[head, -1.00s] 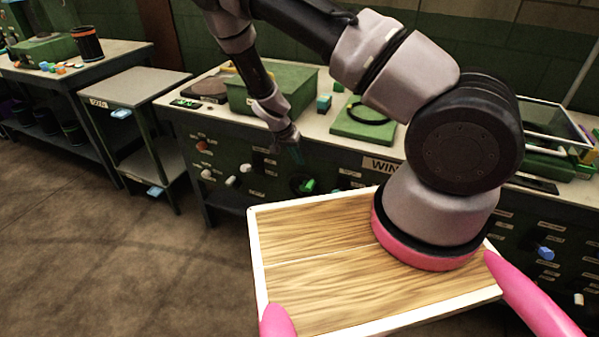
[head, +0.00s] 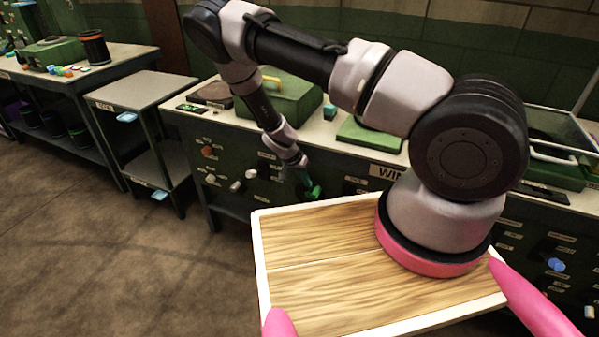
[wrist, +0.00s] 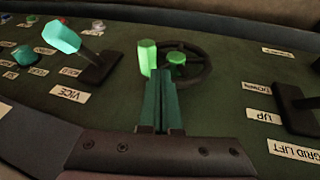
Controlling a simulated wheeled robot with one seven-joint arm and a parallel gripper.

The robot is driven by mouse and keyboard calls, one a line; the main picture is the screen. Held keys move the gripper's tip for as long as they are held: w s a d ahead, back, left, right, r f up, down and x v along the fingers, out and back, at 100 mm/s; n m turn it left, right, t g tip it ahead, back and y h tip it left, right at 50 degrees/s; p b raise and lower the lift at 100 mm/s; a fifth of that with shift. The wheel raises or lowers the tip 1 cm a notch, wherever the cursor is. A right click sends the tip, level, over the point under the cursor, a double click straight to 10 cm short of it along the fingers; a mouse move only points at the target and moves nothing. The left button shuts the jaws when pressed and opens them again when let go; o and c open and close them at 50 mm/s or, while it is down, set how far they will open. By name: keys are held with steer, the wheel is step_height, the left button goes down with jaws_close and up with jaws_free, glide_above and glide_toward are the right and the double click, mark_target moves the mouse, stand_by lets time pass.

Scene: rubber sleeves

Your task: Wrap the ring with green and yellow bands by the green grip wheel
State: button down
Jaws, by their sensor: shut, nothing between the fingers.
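The grip wheel is a dark handwheel (wrist: 200,72) with a green hub and an upright green grip (wrist: 147,57), on the dark green panel in the wrist view. In the head view its green grip (head: 315,191) shows low on the bench front. My gripper (wrist: 160,82) is shut and empty, its teal fingers close together just below the grip and wheel in the wrist view. Whether they touch the wheel I cannot tell. In the head view my gripper (head: 304,180) is beside the grip. No ring with green and yellow bands is visible.
A lever with a pale green handle (wrist: 62,36) stands left of the wheel, by a VICE label (wrist: 68,94). A dark lever (wrist: 292,105) stands right, near UP and GRID LIFT labels. On the bench are a green case (head: 290,98) and a green plate (head: 368,136).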

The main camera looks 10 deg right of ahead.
steer(key=shift+s+d+f, duration=0.35)
steer(key=shift+d+f, duration=0.1)
steer(key=shift+f, duration=0.1)
steer(key=shift+s+d+f, duration=0.1)
steer(key=shift+s+d, duration=0.25)
steer(key=shift+d, duration=0.15)
stand_by(1.0)
